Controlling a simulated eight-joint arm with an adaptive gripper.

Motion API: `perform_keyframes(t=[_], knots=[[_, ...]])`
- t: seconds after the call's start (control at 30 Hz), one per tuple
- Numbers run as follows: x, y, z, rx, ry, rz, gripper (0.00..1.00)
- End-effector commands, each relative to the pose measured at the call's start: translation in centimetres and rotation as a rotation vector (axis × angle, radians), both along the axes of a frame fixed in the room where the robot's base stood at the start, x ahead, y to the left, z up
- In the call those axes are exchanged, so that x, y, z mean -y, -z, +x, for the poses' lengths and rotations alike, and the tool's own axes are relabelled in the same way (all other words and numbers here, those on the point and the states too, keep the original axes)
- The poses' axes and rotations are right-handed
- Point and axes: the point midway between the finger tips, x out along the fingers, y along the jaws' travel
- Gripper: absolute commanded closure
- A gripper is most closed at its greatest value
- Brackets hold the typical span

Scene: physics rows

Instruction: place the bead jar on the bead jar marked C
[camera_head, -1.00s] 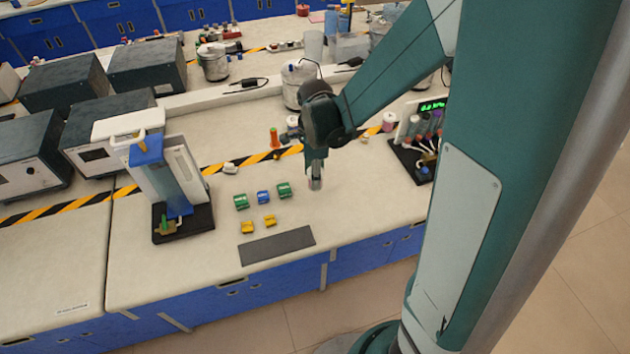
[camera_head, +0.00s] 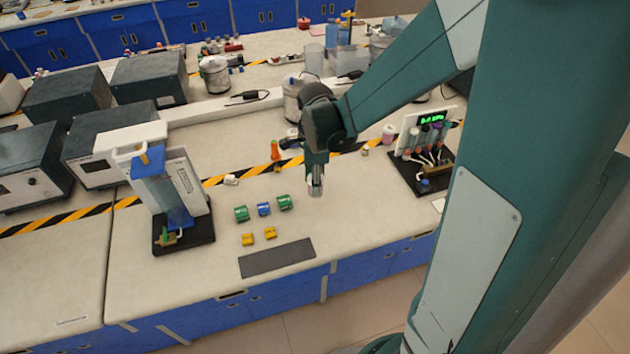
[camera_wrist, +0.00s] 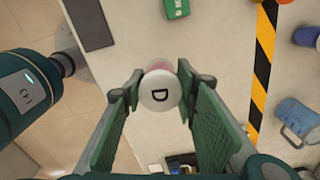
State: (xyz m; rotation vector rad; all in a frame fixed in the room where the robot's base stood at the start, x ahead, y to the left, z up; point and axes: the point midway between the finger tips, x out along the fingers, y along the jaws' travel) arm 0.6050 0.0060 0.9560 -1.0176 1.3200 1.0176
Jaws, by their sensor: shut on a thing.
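My gripper (camera_head: 316,187) points down over the bench, right of the small coloured blocks. In the wrist view my gripper (camera_wrist: 160,80) is shut on a bead jar (camera_wrist: 158,95) with a round white lid marked D; a pinkish body shows behind the lid. The jar is mostly hidden by the fingers in the head view. A pinkish jar with a pale lid (camera_head: 389,133) stands beyond the striped tape, and a smaller jar (camera_head: 365,150) stands in front of it. Their marks are too small to read, so I cannot tell which jar is marked C.
Green, blue and yellow blocks (camera_head: 264,209) lie left of my gripper, with a dark mat (camera_head: 277,258) in front. A device with a green display (camera_head: 425,150) stands right, a blue-and-white apparatus (camera_head: 170,195) left.

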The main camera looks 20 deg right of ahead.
Motion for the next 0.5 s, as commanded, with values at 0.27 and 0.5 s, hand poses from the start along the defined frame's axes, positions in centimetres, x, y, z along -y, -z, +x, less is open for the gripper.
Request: perform_keyframes(t=[0.27,0.5], knots=[[0.0,-0.4,1.2,0.000,-0.003,0.000,0.84],[0.2,-1.6,5.1,0.000,-0.013,0.000,0.84]])
